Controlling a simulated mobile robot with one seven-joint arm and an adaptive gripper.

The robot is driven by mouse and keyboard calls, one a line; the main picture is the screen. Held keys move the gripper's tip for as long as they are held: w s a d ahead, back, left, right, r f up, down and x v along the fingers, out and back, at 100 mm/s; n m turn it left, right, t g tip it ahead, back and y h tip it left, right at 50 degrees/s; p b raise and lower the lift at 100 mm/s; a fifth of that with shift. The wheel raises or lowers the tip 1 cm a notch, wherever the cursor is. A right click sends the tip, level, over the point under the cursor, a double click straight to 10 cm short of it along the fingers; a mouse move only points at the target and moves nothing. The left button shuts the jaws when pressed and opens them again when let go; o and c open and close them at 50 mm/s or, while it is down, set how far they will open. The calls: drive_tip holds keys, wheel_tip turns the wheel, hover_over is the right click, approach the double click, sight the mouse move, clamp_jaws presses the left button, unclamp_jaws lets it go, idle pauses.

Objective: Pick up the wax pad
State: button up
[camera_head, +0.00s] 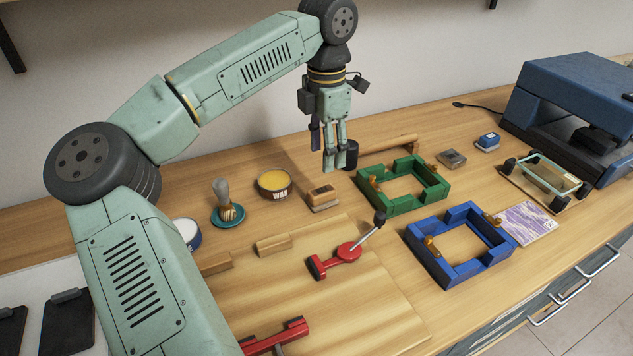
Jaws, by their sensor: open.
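An open round tin of yellow wax labelled WAX (273,182) stands on the wooden bench left of my gripper. A small tan and brown block (323,197) lies just right of the tin; it may be the wax pad, but no label is readable. A grey-brown block (451,158) and a small blue block (488,141) lie farther right, and I cannot tell whether either is the pad. My gripper (333,162) points down, open, with nothing visible between its fingers. It is above and behind the tan block, apart from it.
A green frame (403,186) and blue frame (461,245) stand right of my gripper. A red clamp (345,252) with a raised black-knobbed lever stands in front. A brush (225,201) stands in a teal holder at left. A blue machine (572,105) fills the back right.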

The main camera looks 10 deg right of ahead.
drive_tip(key=b, duration=0.2)
hover_over(322, 190)
drive_tip(key=f, duration=0.5)
drive_tip(key=shift+s+d, duration=0.2)
drive_tip(key=shift+s, duration=0.05)
drive_tip(key=f+b, duration=0.1)
drive_tip(key=f, duration=0.1)
drive_tip(key=f+b, duration=0.2)
drive_tip(key=f, duration=0.1)
drive_tip(key=shift+w+a+f+b, duration=0.2)
drive_tip(key=shift+w+f+b, duration=0.05)
drive_tip(key=shift+f+b, duration=0.15)
drive_tip(key=shift+r, duration=0.15)
clamp_jaws()
